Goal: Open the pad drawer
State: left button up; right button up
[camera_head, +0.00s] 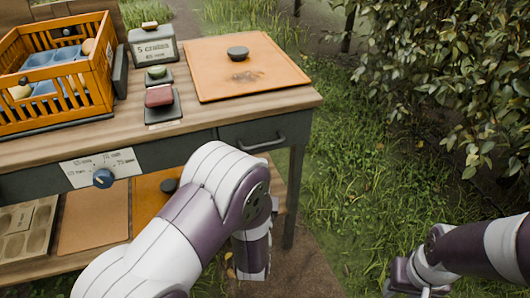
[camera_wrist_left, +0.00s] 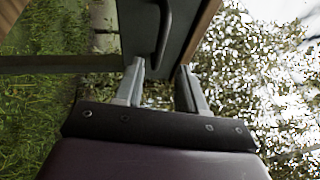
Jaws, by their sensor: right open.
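The pad drawer (camera_head: 277,131) is a dark grey-green front under the right end of the wooden bench top, and it looks shut flush with the bench. Its metal bar handle (camera_head: 262,145) also shows in the left wrist view (camera_wrist_left: 164,35), beyond the fingertips. My left gripper (camera_wrist_left: 160,70) is open, with its two fingers apart below the handle and the handle roughly in line with the gap. I cannot tell whether they touch. In the head view my left arm hides that gripper. My right gripper (camera_head: 403,288) is open and empty at the lower right, away from the bench.
On the bench stand an orange crate (camera_head: 58,114) with a blue tray and pears, a grey box (camera_head: 153,47), green and red pads on stands, and an orange board (camera_head: 255,80) with a dark knob. A dial (camera_head: 103,178) is on the front. Grass and bushes lie right.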

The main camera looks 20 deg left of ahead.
aim_at(262, 151)
pick_arm(q)
jog(key=b+x, duration=0.1)
jog(key=x, duration=0.6)
jog(key=shift+w+a, duration=0.1)
jog(key=shift+w, duration=0.1)
grip_shut()
